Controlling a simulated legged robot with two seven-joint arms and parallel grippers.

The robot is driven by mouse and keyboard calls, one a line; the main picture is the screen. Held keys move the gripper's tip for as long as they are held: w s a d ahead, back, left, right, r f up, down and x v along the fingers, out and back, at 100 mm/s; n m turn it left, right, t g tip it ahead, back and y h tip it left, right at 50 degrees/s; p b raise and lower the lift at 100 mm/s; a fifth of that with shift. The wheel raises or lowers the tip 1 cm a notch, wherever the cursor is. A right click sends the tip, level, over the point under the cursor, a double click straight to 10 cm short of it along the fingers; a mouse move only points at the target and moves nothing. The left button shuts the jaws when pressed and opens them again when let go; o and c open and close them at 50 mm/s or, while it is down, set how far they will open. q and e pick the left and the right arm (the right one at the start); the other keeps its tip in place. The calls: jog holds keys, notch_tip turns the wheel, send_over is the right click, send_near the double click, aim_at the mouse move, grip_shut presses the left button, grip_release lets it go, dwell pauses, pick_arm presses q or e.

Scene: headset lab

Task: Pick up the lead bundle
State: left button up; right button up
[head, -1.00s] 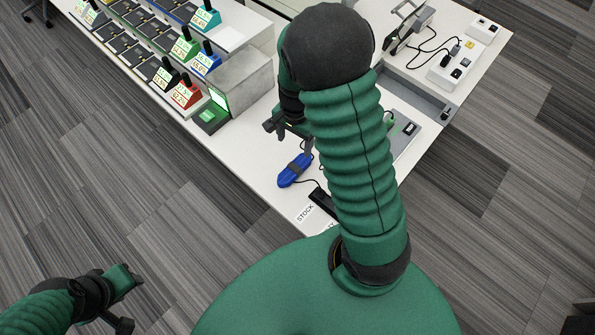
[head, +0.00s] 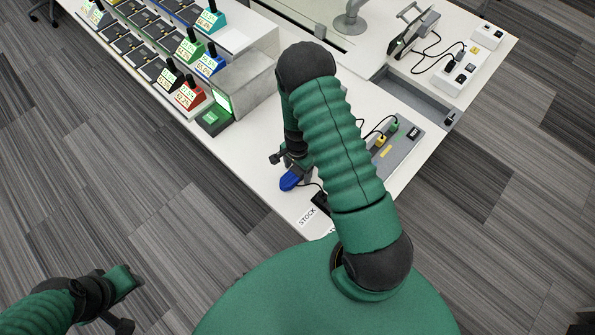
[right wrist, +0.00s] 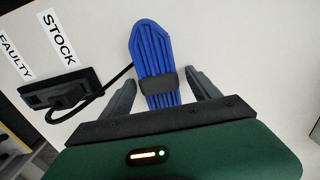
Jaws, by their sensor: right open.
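The lead bundle (right wrist: 152,52) is blue and ribbed with a dark band round it. It lies on the white table, and its near end shows in the head view (head: 290,181). A black cable runs from it to a black block (right wrist: 62,88). My right gripper (right wrist: 163,88) is open, with one finger on each side of the bundle near its dark band. I cannot tell whether the fingers touch it. In the head view my right arm hides most of this gripper. My left gripper (head: 130,300) is at the lower left, away from the table, with its jaws apart.
A STOCK label (head: 307,216) lies by the table's front edge, and a FAULTY label (right wrist: 14,58) is near it. A grey panel with plugs (head: 398,145) stands right of my right arm.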

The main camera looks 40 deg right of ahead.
jog(key=shift+a, duration=0.15)
jog(key=c, duration=0.4)
grip_shut()
jog(key=shift+r, duration=0.1)
